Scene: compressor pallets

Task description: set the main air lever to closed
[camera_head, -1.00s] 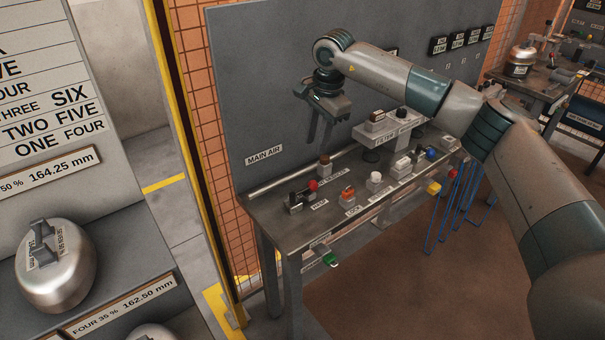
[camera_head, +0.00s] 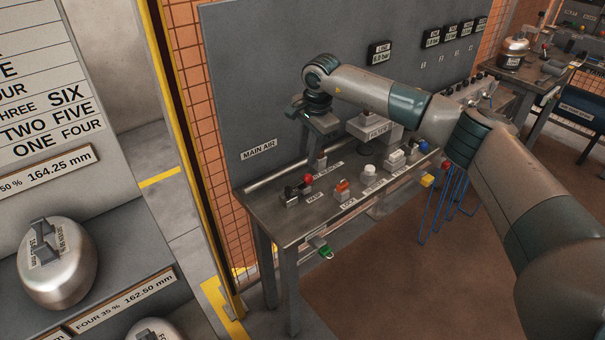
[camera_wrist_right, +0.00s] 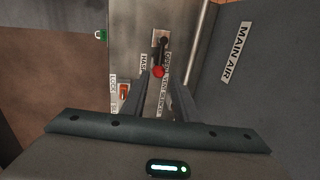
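The main air lever is a black lever with a red knob (camera_head: 308,180) on the bench, below the MAIN AIR sign (camera_head: 258,149). In the right wrist view its red knob (camera_wrist_right: 159,71) shows near my fingertips, with the black lever arm (camera_wrist_right: 163,50) running away from it. My right gripper (camera_head: 314,162) points down over the bench, just above and behind the knob. Its two fingers (camera_wrist_right: 166,88) stand apart and hold nothing that I can see. Whether a finger touches the knob I cannot tell. My left gripper is out of view.
A grey panel (camera_head: 270,90) stands behind.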

